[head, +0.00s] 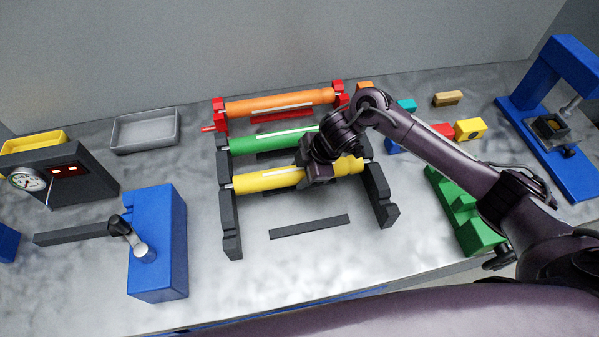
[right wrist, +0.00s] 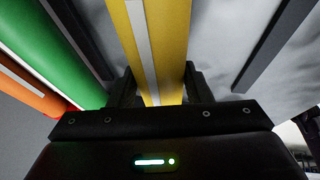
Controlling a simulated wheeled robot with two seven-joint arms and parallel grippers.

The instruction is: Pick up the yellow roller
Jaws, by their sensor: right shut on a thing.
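The yellow roller (head: 270,179) lies across the front of the dark rack, its ends at the rack's side rails. My right gripper (head: 318,168) is over its right half and shut on it. In the right wrist view the yellow roller (right wrist: 160,40) runs between the two dark fingers of the gripper (right wrist: 158,88), one on each side. My gripper and arm hide part of the roller in the head view. My left gripper is not in view.
A dark bar (head: 310,227) lies in front. A blue block with a lever (head: 160,240) stands left, a green block (head: 470,220) right. A grey tray (head: 145,131) is at back left.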

